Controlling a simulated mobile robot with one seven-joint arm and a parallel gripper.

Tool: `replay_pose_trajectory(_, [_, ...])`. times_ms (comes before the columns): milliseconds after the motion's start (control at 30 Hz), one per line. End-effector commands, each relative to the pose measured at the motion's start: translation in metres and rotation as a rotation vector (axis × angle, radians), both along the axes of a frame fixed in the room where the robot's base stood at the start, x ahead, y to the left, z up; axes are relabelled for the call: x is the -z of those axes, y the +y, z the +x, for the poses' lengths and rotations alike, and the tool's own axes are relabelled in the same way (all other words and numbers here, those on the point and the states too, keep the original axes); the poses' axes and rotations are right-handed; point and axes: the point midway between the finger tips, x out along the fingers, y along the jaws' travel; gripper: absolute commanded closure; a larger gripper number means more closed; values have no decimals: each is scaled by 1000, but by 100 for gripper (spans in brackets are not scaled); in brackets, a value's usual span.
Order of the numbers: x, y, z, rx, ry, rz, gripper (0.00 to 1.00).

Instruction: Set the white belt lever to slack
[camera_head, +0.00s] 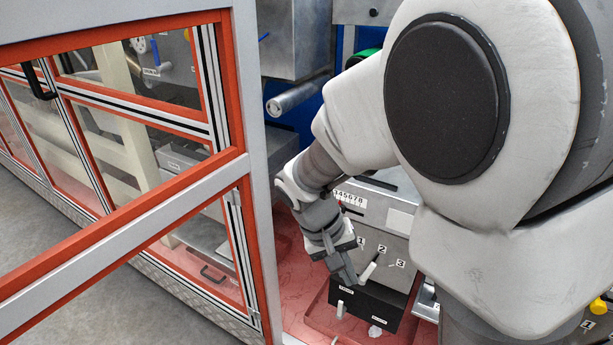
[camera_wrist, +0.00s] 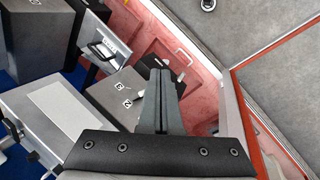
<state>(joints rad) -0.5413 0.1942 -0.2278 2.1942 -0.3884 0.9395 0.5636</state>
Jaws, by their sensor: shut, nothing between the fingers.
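A grey box (camera_head: 388,222) carries the labels 1, 2 and 3 on its face. A white lever (camera_head: 369,268) sticks out below the label 2 and leans up to the right. A smaller white lever (camera_head: 340,309) stands on the front of the black box (camera_head: 372,306) below. The small labels on the black box are too small to read, so I cannot tell which lever is the belt lever. My gripper (camera_head: 351,279) is shut and empty, its tips just left of the upper lever. In the wrist view the shut fingers (camera_wrist: 161,74) partly hide the boxes behind.
An orange-framed glass guard door (camera_head: 240,180) stands close on the left. Red floor (camera_head: 300,300) lies around the black box. A grey cylinder (camera_head: 298,95) sticks out above. A number strip (camera_head: 350,199) sits on the grey box's upper edge. Grey floor is clear at the lower left.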

Motion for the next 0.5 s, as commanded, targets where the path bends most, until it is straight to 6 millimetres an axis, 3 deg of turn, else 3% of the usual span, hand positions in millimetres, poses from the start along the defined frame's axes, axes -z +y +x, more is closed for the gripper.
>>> replay_pose_trajectory(33, [20, 3, 3, -8, 17, -36, 100])
replay_pose_trajectory(500, [136, 20, 29, -86, 38, -365, 100])
